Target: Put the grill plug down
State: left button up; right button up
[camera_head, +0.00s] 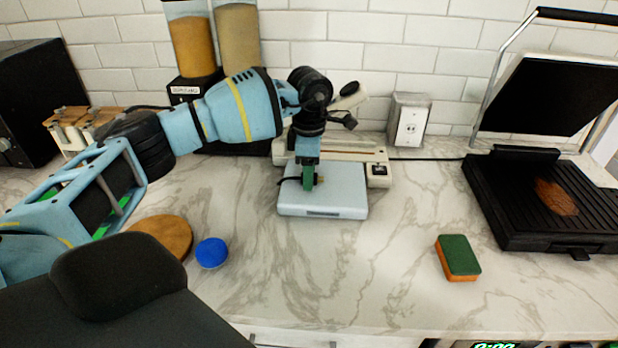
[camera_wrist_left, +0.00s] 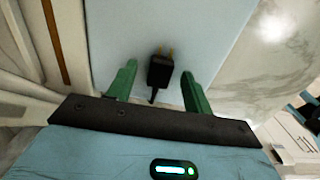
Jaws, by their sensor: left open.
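The black grill plug (camera_wrist_left: 160,70) with brass prongs lies on the pale blue-grey flat top of a small appliance (camera_wrist_left: 205,25). In the left wrist view it sits between my left gripper's green fingertips (camera_wrist_left: 158,80), with a visible gap on both sides. In the head view my left gripper (camera_head: 308,180) is open, pointing down low over the appliance's pale top (camera_head: 325,207); the plug is mostly hidden there. The grill (camera_head: 540,200) stands open at the right with a brown patty (camera_head: 556,197) on it. My right gripper is not in view.
A green and orange sponge (camera_head: 458,257), a blue disc (camera_head: 211,253) and a round wooden board (camera_head: 164,236) lie on the marble counter. The middle front is clear.

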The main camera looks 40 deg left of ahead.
pick_arm(q)
grip_shut()
dwell(0.3)
jog(key=shift+r, duration=0.15)
jog(key=shift+r, duration=0.65)
jog(key=shift+s+d+r, duration=0.1)
jog(key=shift+r, duration=0.4)
jog(key=shift+s+d+r, duration=0.1)
jog(key=shift+r, duration=0.4)
jog(key=s+d+r, duration=0.1)
jog(key=s+d, duration=0.9)
jog(key=s, duration=0.1)
jog(key=shift+s+r+b, duration=0.2)
jog(key=shift+s+b, duration=0.15)
